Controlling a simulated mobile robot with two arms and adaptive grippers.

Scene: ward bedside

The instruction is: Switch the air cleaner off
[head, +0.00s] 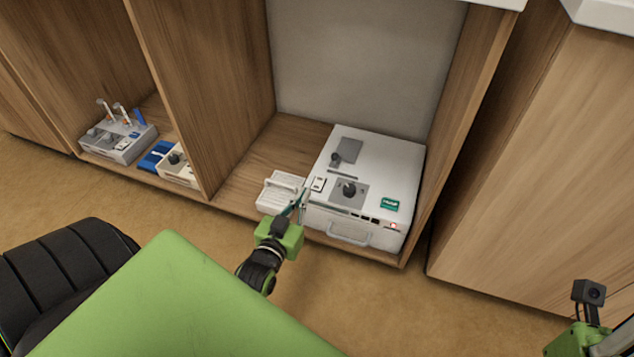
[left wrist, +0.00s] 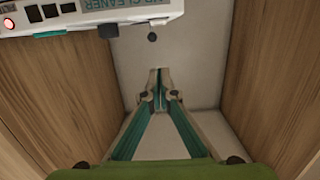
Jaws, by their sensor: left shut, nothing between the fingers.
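The air cleaner is a white box (head: 395,165) on the floor of the open cabinet bay, with a dark knob (head: 349,189), a small rocker switch (head: 319,184), a green label (head: 389,204) and a lit lamp (head: 393,226). In the left wrist view its lettered front (left wrist: 130,5) crosses the upper left, with the lamp (left wrist: 9,23) glowing red. My left gripper (head: 302,194) is shut and empty at the box's front left edge, near the switch; whether it touches is unclear. It also shows in the left wrist view (left wrist: 159,72). My right gripper's fingers are out of frame.
A small white ridged unit (head: 279,192) sits just left of the box. Wooden panels (head: 205,90) close in both sides of the bay. The bay to the left holds a grey device (head: 118,145) and a cream device (head: 178,167). Carpet lies in front.

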